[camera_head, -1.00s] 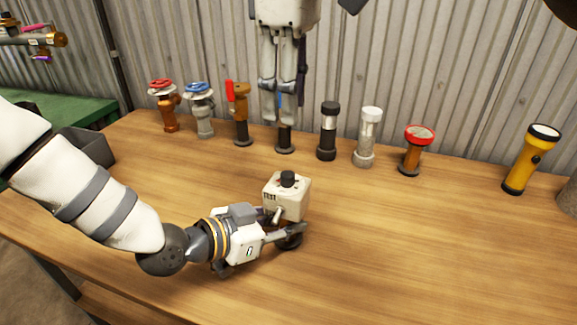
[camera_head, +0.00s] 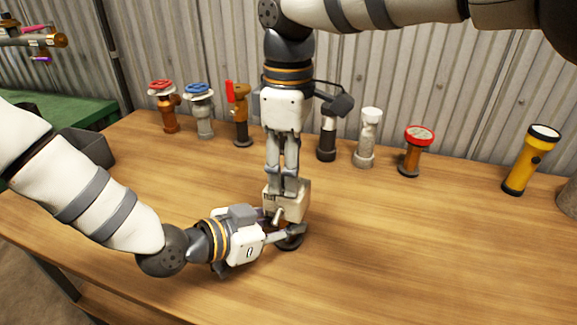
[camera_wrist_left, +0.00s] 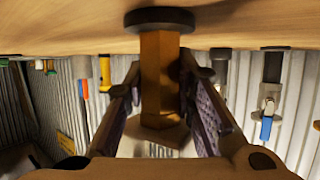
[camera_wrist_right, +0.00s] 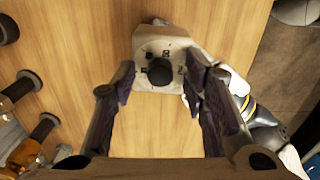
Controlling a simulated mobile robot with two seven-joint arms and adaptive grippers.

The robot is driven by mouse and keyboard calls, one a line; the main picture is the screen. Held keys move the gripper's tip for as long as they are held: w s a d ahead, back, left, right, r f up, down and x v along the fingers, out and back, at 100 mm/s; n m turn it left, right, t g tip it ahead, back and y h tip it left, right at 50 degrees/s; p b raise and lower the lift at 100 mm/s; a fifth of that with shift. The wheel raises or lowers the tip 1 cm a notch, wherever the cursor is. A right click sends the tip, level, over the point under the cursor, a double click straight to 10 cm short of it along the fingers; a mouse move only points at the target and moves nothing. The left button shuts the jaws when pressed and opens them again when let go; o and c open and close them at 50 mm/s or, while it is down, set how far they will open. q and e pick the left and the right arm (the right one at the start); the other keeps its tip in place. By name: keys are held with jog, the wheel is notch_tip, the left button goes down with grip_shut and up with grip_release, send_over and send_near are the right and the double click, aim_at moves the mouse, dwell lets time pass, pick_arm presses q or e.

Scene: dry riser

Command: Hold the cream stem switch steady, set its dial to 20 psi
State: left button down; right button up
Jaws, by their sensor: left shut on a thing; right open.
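The cream stem switch (camera_head: 289,203) stands upright on the table in the head view. Its cream head and black dial knob (camera_wrist_right: 160,72) show in the right wrist view. Its brass-brown stem (camera_wrist_left: 160,75) and dark round base show in the left wrist view, where the picture is upside down. My left gripper (camera_head: 285,228) is shut on the stem below the head. My right gripper (camera_head: 283,188) points straight down above the head, open, with its fingers on either side of the knob and apart from it. The dial markings are too small to read.
A row of fittings stands along the back: a red-wheel valve (camera_head: 163,106), a blue-wheel valve (camera_head: 199,110), a red-lever valve (camera_head: 239,113), several stem devices and a yellow flashlight (camera_head: 530,160). A grey bin (camera_head: 88,146) is at the left. The table's front right is clear.

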grip_shut()
jog(key=shift+m, duration=1.4)
grip_release()
notch_tip(320, 180, up, 12)
